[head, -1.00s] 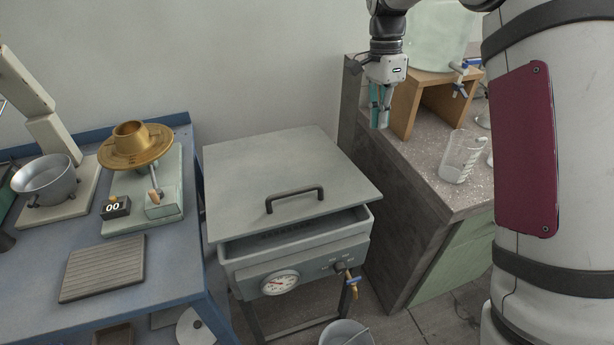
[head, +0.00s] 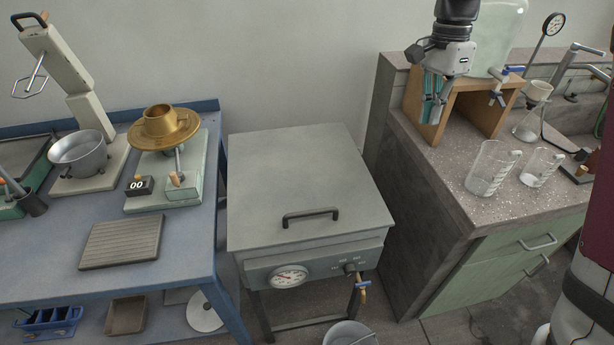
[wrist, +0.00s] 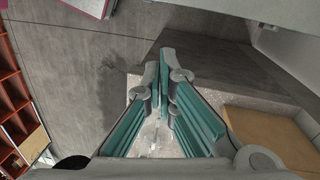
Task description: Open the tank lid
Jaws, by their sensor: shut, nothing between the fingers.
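The tank (head: 318,268) is a grey metal box on a dark stand, with a dial and knob on its front. Its flat grey lid (head: 300,180) lies down over the top, with no clear gap at the front edge. A dark bar handle (head: 310,215) stands near the lid's front edge. My gripper (head: 434,108) is up and to the right of the lid, in front of the wooden stand and above the right counter. It is shut and empty, apart from the handle. In the wrist view my gripper's teal-padded fingers (wrist: 163,85) are together; the lid handle is not seen there.
A blue bench (head: 190,245) with a brass device (head: 165,128) and pot (head: 83,153) stands left of the tank. On the right counter are a wooden stand (head: 462,100) and beakers (head: 492,168). A bucket (head: 348,333) is on the floor in front.

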